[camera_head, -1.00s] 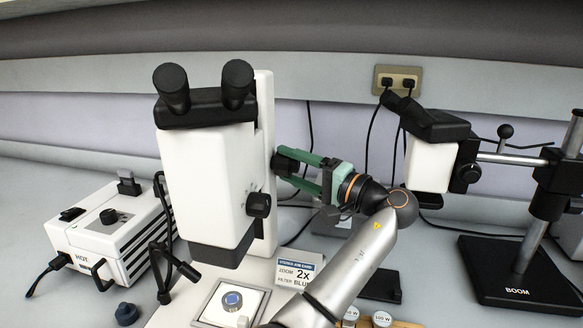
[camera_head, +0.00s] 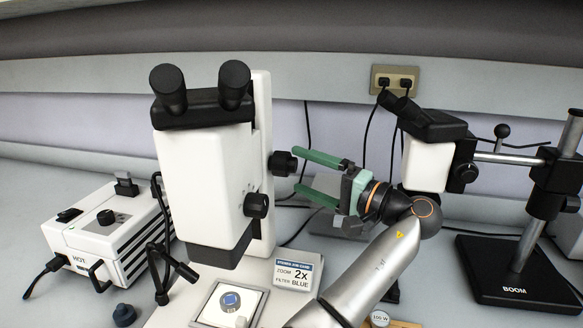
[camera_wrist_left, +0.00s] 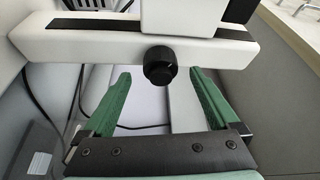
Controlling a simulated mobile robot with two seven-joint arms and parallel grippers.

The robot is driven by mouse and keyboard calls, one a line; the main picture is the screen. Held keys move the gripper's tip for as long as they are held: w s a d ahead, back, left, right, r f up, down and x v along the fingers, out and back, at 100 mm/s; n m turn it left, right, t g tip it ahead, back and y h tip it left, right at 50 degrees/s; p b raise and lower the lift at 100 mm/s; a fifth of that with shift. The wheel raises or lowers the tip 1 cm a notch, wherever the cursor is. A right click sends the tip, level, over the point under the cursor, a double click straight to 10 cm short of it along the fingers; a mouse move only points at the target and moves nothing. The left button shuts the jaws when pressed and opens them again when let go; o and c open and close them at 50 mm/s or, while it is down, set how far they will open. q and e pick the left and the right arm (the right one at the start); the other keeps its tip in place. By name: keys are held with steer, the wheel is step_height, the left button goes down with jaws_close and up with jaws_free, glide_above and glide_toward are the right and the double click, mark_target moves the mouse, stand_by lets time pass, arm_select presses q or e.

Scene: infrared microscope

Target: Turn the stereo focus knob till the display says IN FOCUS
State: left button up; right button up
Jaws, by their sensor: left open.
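The stereo microscope (camera_head: 203,175) is a white body with black eyepieces on a white column. A black round knob (camera_head: 282,163) sticks out from the right side of the column, and I take it for the focus knob; it also shows in the left wrist view (camera_wrist_left: 160,66). A second black knob (camera_head: 256,204) is lower on the body's side. My left gripper (camera_head: 298,170) has green fingers, open and empty, pointing at the column knob. In the left wrist view the knob lies between and just beyond the fingertips (camera_wrist_left: 160,75), apart from both. I see no focus display text.
A job card (camera_head: 298,273) reads zoom 2x, filter blue. A blue sample (camera_head: 230,300) lies on the stage. A white HOT box (camera_head: 105,230) stands left; the boom microscope (camera_head: 427,160) stands right, behind my arm. Cables hang behind the gripper.

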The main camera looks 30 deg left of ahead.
arm_select(q)
steer(key=s+d, duration=0.1)
steer(key=d, duration=0.7)
steer(key=shift+s+d+f, duration=0.15)
steer(key=shift+f, duration=0.15)
